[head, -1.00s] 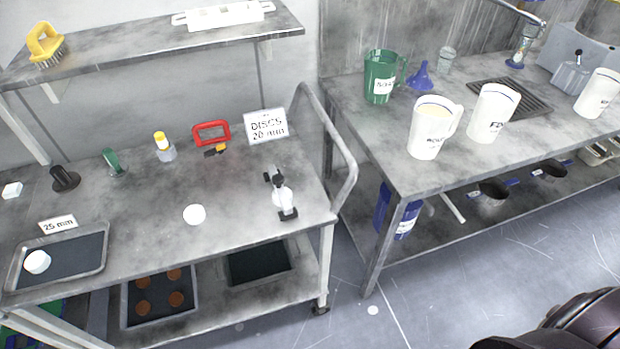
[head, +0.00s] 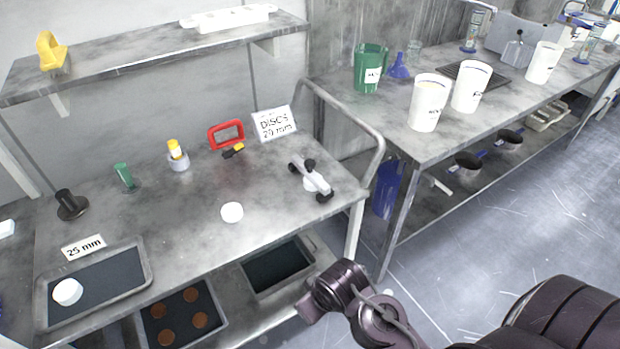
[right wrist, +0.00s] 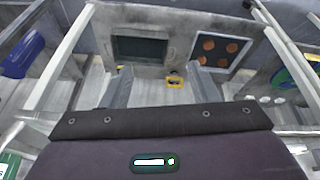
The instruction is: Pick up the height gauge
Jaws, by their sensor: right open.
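The height gauge appears to be the small black-and-silver instrument with a white round part (head: 312,180). It lies near the right end of the metal cart top (head: 200,255), in front of the DISCS 20 mm sign. My right arm shows at the lower right of the head view, beyond the cart's front right corner and apart from the gauge. In the right wrist view my right gripper (right wrist: 160,82) has its two fingers apart with nothing between them. The gauge cannot be made out in that view. My left gripper is not in view.
A white disc (head: 232,212), a red-framed tool (head: 226,133) and a 20 mm sign (head: 273,123) are near the gauge. The cart's curved handle rail (head: 372,150) rises at its right end. A bench (head: 395,120) with white jugs stands to the right.

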